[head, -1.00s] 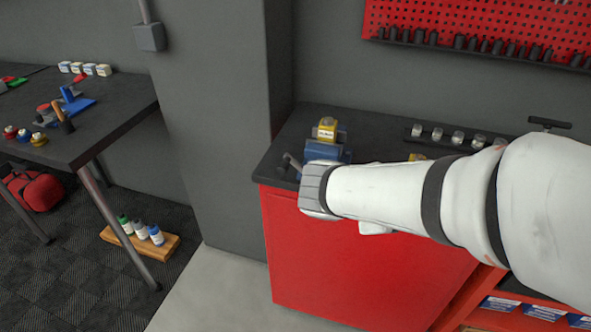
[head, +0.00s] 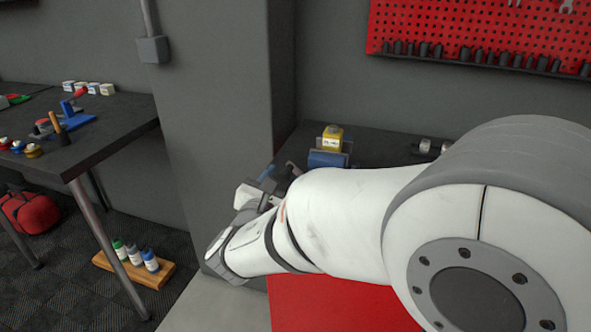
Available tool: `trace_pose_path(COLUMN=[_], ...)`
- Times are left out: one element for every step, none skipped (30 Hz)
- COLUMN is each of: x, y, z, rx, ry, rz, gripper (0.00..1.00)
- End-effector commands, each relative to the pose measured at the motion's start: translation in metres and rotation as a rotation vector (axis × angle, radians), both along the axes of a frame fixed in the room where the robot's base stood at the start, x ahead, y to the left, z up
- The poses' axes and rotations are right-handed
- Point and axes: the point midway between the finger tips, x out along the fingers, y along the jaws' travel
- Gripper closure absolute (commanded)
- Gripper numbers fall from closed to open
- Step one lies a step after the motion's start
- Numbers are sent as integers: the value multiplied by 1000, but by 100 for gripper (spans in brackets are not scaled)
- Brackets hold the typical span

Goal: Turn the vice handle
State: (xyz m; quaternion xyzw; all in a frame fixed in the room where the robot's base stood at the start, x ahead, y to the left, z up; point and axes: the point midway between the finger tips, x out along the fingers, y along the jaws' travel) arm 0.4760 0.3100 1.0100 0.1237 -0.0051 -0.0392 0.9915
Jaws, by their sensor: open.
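The blue vice (head: 328,159) stands on the dark top of the red cabinet, close to its left end, with a yellow labelled block (head: 332,139) at its jaws. Its grey handle (head: 293,168) shows at the vice's left; its lower part is hidden behind my arm. My gripper (head: 268,178) is at the cabinet's left edge, just left of the handle, partly hidden by my own wrist. It is open, with a small blue part showing at its tip. I see no contact with the handle, but the view does not settle it.
A grey pillar (head: 215,90) rises just left of the cabinet (head: 335,305). A dark workbench (head: 110,130) with small items stands at the left, and a wooden bottle rack (head: 133,270) lies on the floor. My arm hides much of the cabinet top.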

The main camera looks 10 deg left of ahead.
Motion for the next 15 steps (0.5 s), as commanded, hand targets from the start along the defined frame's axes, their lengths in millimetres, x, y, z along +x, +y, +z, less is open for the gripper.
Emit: trace_pose_path(x=[5, 8, 10, 11, 12, 13, 13, 13, 13, 13, 13, 13, 13, 13, 13], y=[-1, -1, -1, -1, -1, -1, -1, -1, -1, -1, -1, -1, -1, -1, -1], z=[0, 0, 0, 0, 0, 0, 0, 0, 0, 0, 0, 0, 0, 0, 0], rx=[0, 1, 1, 1, 1, 1, 1, 1, 1, 1, 1, 1, 1, 1, 1], ry=[0, -1, -1, 0, 0, 0, 0, 0, 0, 0, 0, 1, 1, 1, 1], rz=[-2, -2, -2, -2, -1, -1, 0, 0, 0, 0, 0, 0, 0, 0, 0], gripper=[55, 55, 55, 55, 55, 55, 55, 55, 55, 55, 55, 55, 56, 58, 62])
